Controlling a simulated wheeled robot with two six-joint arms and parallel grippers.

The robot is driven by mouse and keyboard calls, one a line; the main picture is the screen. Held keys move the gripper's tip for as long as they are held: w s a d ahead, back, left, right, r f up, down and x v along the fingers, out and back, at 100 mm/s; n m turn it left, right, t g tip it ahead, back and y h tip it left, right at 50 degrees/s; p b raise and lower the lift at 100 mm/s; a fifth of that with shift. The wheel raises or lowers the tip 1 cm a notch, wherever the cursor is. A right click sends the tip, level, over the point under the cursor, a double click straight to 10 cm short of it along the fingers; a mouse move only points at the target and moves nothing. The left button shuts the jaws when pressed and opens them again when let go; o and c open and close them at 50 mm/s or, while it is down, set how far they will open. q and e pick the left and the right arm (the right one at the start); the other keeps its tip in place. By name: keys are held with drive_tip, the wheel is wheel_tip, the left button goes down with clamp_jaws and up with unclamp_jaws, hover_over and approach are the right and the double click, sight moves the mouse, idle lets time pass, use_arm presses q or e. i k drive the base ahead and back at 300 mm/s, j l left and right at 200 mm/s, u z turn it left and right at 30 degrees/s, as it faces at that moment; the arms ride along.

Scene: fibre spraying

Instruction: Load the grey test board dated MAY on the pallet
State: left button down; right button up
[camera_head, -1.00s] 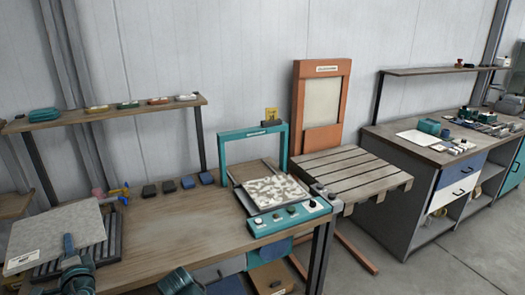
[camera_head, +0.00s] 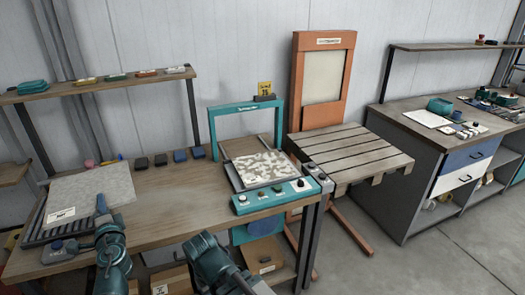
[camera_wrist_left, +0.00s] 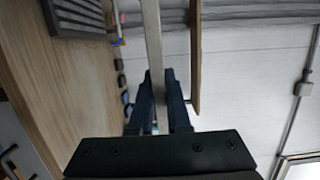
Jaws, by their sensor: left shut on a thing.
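A grey board (camera_head: 92,192) with a small white label at its lower left corner stands tilted at the left of the bench; the label's text is too small to read now. My left gripper (camera_head: 102,207) is shut on its lower edge. The left wrist view shows the board (camera_wrist_left: 152,45) edge-on between the fingers (camera_wrist_left: 158,100). The slatted wooden pallet (camera_head: 350,152) is right of the bench and bare. Part of my right arm shows at the bottom, but its gripper does not.
A dark ribbed rack (camera_head: 32,236) is behind and below the board. A teal-framed device (camera_head: 276,198) with a speckled plate (camera_head: 262,167) stands at the bench's right end, between board and pallet. An orange frame (camera_head: 298,85) rises behind the pallet. The bench middle is clear.

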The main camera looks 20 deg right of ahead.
sight(355, 153)
drive_tip(key=l+z, duration=0.1)
drive_tip(key=l, duration=1.55)
drive_tip(key=l+z, duration=0.15)
drive_tip(key=l, duration=0.65)
drive_tip(key=l+z, duration=0.1)
drive_tip(key=l, duration=0.7)
drive_tip(key=i+l+z, duration=0.1)
drive_tip(key=l, duration=1.5)
drive_tip(key=i+z, duration=0.05)
